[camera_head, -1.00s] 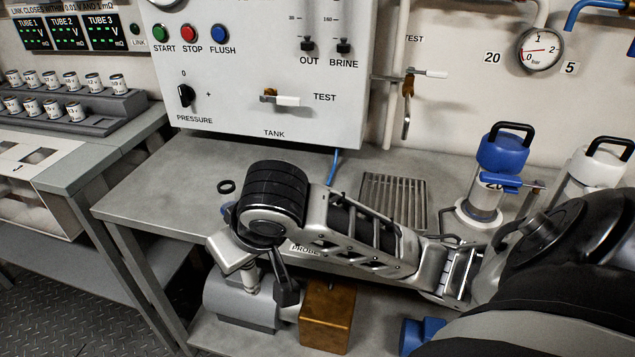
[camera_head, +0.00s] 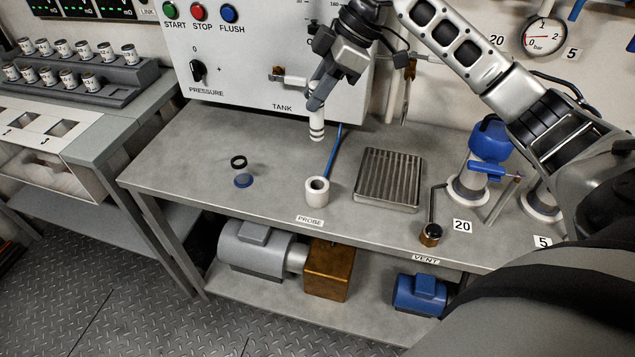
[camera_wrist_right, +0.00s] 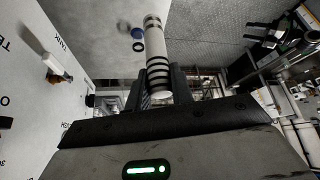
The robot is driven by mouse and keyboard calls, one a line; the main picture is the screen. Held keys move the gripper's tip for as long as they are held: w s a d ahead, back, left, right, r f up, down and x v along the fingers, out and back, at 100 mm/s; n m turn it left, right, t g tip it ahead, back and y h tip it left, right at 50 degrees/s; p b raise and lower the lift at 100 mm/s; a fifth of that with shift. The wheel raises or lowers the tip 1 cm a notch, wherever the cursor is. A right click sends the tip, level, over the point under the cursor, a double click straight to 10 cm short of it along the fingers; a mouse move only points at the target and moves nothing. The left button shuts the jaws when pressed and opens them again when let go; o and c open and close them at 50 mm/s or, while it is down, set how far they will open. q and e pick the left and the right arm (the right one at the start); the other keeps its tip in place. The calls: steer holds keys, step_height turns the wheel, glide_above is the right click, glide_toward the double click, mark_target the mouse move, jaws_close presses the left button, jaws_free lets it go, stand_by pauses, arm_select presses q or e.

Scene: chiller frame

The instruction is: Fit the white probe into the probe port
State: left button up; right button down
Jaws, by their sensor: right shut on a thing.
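The white probe (camera_head: 316,125), a white rod with dark bands, is held upright in my right gripper (camera_head: 318,98). The gripper is shut on its upper part; the lower end hangs free. In the right wrist view the probe (camera_wrist_right: 154,45) stands out between the fingers (camera_wrist_right: 155,88). The probe port (camera_head: 317,191), a short white collar with a round hole, stands on the bench above the PROBE label. The probe's tip is above the port and apart from it. My left gripper (camera_wrist_right: 260,34) shows small in the right wrist view, its fingers apart.
A black ring (camera_head: 238,161) and a blue ring (camera_head: 243,181) lie left of the port. A ribbed drain tray (camera_head: 389,180) is to its right, with a blue-capped canister (camera_head: 489,150) beyond. The control panel (camera_head: 262,60) rises close behind the gripper. A blue tube (camera_head: 333,150) runs behind the port.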

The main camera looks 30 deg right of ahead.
step_height(320, 180, down, 18)
steer(key=b, duration=0.3)
steer(key=shift+b, duration=0.3)
arm_select(q)
steer(key=shift+w+d+f, duration=0.2)
steer(key=shift+d+f, duration=0.2)
steer(key=shift+f, duration=0.2)
arm_select(e)
steer(key=shift+r, duration=0.1)
steer(key=c, duration=1.2)
jaws_free()
arm_select(q)
steer(key=shift+s+f, duration=0.1)
steer(key=shift+a, duration=0.1)
arm_select(e)
steer(key=shift+r, duration=0.1)
